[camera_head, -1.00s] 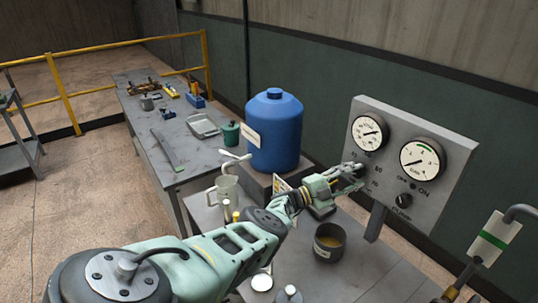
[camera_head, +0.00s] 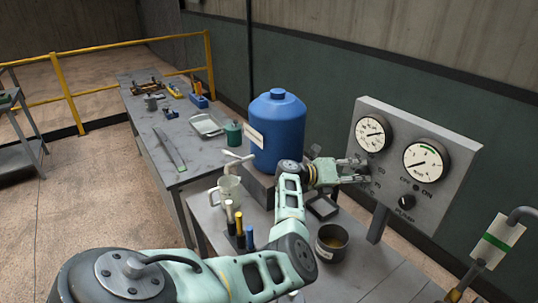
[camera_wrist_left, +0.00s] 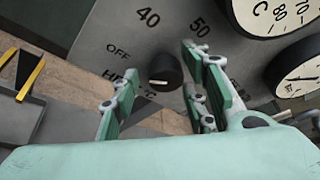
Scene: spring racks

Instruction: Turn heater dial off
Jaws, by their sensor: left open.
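The heater dial (camera_wrist_left: 165,72) is a round black knob with a white mark on its lower side in the left wrist view. It sits on the grey gauge panel (camera_head: 462,165), near the printed words OFF, 40 and 50. My left gripper (camera_head: 362,171) is at the panel's left part in the head view. In the left wrist view its open fingers (camera_wrist_left: 158,65) stand on either side of the dial, with visible gaps. In the head view the gripper hides the dial. My right gripper is not in view.
Two gauges (camera_head: 425,165) and a black pump knob (camera_head: 406,202) are on the panel. A blue tank (camera_head: 277,130) stands behind my arm.

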